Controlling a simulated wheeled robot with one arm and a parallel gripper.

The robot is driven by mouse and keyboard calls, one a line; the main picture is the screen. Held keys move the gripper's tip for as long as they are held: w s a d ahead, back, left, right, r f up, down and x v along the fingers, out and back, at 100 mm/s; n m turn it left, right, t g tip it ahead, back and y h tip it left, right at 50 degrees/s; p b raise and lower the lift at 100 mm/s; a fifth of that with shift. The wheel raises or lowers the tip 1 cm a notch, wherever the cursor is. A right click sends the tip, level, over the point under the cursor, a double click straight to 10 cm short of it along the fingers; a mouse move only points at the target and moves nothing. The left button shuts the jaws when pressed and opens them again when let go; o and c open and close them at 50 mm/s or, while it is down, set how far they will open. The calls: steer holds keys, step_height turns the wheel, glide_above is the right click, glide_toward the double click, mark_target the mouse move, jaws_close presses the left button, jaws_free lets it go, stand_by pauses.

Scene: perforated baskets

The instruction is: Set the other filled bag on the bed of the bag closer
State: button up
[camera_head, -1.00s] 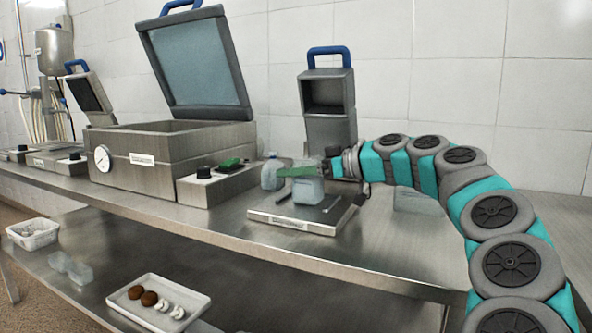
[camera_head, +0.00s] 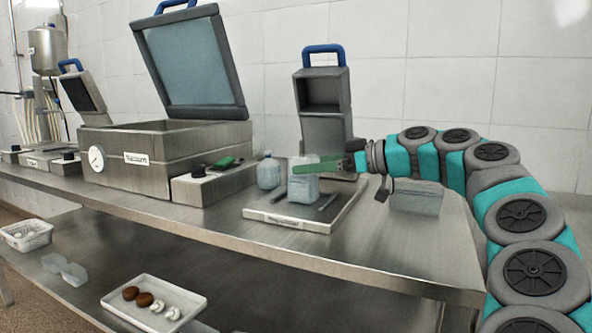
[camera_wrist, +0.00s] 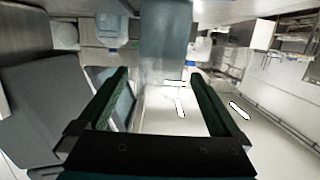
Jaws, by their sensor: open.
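A pale, translucent filled bag (camera_head: 303,190) stands upright on the flat metal bed (camera_head: 290,222), in front of the upright grey closer (camera_head: 324,110) with a blue handle. A second translucent, bottle-shaped item (camera_head: 268,172) stands just left of it. My gripper (camera_head: 300,165) is open, its green fingers level with the bag's top and partly overlapping it in the head view. In the wrist view the open fingers (camera_wrist: 160,85) frame a bluish translucent block (camera_wrist: 165,40), probably this bag, beyond the tips. I cannot tell whether they touch it.
A translucent grey box (camera_head: 416,200) stands on the table under my arm. A vacuum machine (camera_head: 175,150) with its lid up and a control box (camera_head: 215,185) stand left. A white tray (camera_head: 135,312) sits on the lower shelf. The table's right front is clear.

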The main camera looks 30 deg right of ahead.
steer(key=v, duration=0.6)
steer(key=shift+s+d, duration=0.1)
steer(key=shift+s, duration=0.05)
